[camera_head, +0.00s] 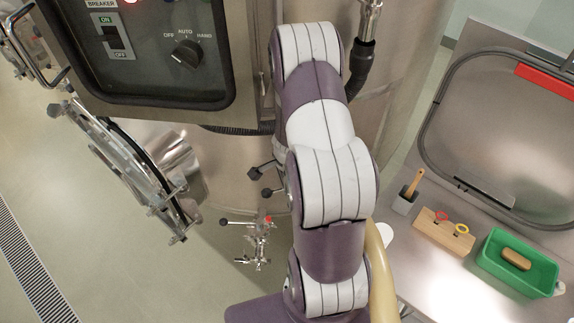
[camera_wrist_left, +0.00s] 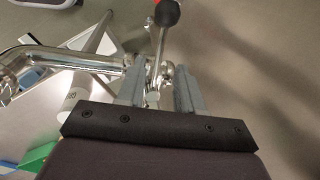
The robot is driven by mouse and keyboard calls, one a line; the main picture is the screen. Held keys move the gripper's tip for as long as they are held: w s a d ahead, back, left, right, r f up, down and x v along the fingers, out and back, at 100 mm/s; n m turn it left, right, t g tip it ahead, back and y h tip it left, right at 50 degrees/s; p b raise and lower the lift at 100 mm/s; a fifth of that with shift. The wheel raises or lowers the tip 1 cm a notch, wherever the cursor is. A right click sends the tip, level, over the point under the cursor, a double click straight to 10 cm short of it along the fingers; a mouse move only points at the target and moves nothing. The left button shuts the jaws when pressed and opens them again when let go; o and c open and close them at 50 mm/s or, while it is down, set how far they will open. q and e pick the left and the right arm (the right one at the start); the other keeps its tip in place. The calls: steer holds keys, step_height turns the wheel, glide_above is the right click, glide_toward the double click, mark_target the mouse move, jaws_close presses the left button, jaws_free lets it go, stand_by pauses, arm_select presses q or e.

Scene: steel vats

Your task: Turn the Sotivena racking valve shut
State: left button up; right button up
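A small steel valve fitting (camera_head: 260,243) with a black ball-ended lever (camera_head: 226,221) and a red part sits low by the vat in the head view. I cannot read a name on it. Two more black knobs (camera_head: 266,192) stick out above it, beside my arm. In the left wrist view my left gripper (camera_wrist_left: 160,75) has its two grey fingers apart, on either side of a steel fitting (camera_wrist_left: 153,98). Contact cannot be told. In the head view my arm hides this gripper. My right gripper is not in view.
A control box (camera_head: 150,50) hangs at the upper left above an oval vat door (camera_head: 125,165). A steel table at the right bears a green tray (camera_head: 500,277) and a wooden block (camera_head: 443,236). A bent steel pipe (camera_wrist_left: 60,58) runs left of the gripper in the wrist view.

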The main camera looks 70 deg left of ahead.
arm_select(q)
step_height(320, 180, up, 8)
steer(key=d+p, duration=0.1)
steer(key=p, duration=0.2)
steer(key=shift+d+r+p, duration=0.2)
steer(key=shift+d+p, duration=0.2)
steer(key=shift+w, duration=0.1)
